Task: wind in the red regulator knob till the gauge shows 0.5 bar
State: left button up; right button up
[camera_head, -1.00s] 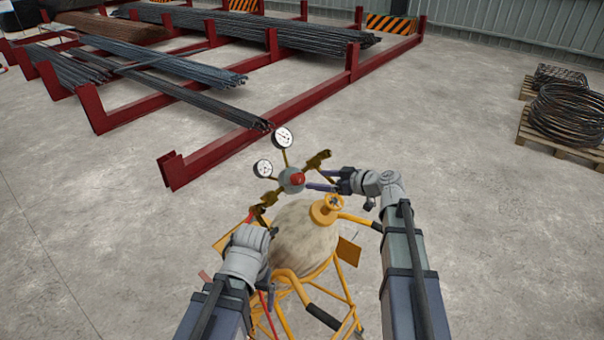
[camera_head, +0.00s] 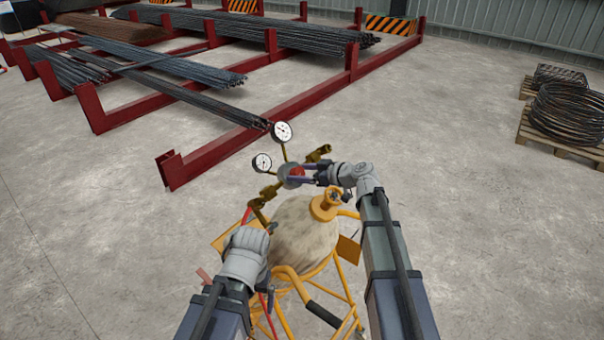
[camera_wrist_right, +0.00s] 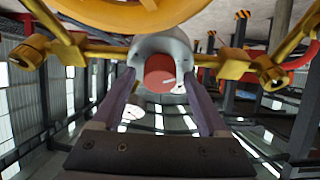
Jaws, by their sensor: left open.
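The red regulator knob (camera_head: 297,172) sits on the grey regulator body (camera_head: 284,168) above the cylinder; it also shows in the right wrist view (camera_wrist_right: 160,72). My right gripper (camera_head: 298,174) reaches in from the right, its two fingers (camera_wrist_right: 161,85) on either side of the knob with a gap on each side. Two white dial gauges, an upper one (camera_head: 282,132) and a lower one (camera_head: 262,162), stand on the regulator; their readings are too small to make out. My left gripper (camera_head: 268,284) is low by the cart frame, its fingers mostly hidden.

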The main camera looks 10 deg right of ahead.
grip_shut()
dwell(0.4)
jog(key=shift+m, duration=0.4)
jog(key=m+h, duration=0.1)
jog(key=m, duration=0.1)
jog(key=m+t, duration=0.1)
jog(key=m, duration=0.2)
jog(key=shift+r+h+p, duration=0.1)
jog(key=shift+h+p, duration=0.3)
jog(key=m+h+p, duration=0.1)
jog(key=m, duration=0.3)
jog(key=shift+a, duration=0.1)
jog(key=shift+m+h+p, duration=0.4)
jog(key=shift+m+h, duration=0.1)
jog(key=shift+m, duration=1.2)
